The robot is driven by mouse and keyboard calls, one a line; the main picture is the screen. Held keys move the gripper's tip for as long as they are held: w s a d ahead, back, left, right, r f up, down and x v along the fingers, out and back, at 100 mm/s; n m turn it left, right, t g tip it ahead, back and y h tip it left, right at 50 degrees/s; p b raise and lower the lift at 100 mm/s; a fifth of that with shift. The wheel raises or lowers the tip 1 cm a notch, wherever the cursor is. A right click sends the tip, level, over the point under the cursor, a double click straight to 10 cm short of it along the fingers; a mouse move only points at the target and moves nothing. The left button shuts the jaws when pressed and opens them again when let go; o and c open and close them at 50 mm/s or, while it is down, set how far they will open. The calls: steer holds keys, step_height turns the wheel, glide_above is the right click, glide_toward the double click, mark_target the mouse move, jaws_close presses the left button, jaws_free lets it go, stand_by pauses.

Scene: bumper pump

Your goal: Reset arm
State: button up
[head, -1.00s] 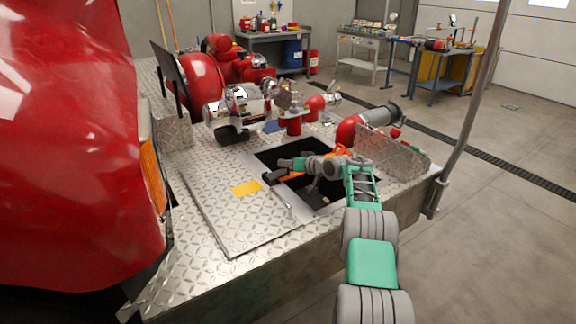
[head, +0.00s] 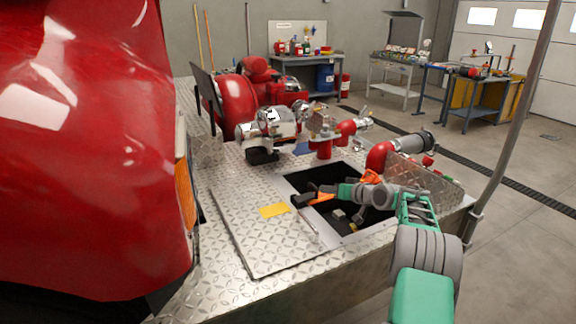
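My arm reaches in from the lower right in the head view, with green and grey links. My gripper (head: 306,200) is at its far end, over the left edge of a dark square opening (head: 349,228) in the metal deck. An orange part (head: 323,198) shows right beside the gripper, and another orange piece (head: 371,177) shows behind the wrist. I cannot tell whether the fingers are apart or closed, or whether they hold anything.
A diamond-plate lid with a yellow label (head: 274,211) lies left of the opening. A red pump with silver fittings (head: 268,127) and red pipes (head: 381,156) stands behind. A large red vehicle body (head: 80,150) fills the left. An upright pole (head: 505,130) stands at right.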

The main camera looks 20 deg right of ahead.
steer(key=s+a+r+g+h+p, duration=0.1)
steer(key=s+a+r+g+p, duration=0.3)
steer(key=a+r, duration=0.6)
steer(key=s+a+r+n+g+h+p, duration=0.1)
steer(key=s+a+r+p, duration=0.25)
steer(key=s+a, duration=0.75)
steer(key=s+a+f+g+h+p, duration=0.1)
steer(key=s+g+p, duration=0.1)
steer(key=s, duration=1.1)
steer(key=s+a+f+g+h+p, duration=0.1)
steer(key=s+f+g+p, duration=0.1)
steer(key=s, duration=1.2)
steer(key=shift+s+a+p, duration=0.3)
steer(key=shift+p, duration=0.05)
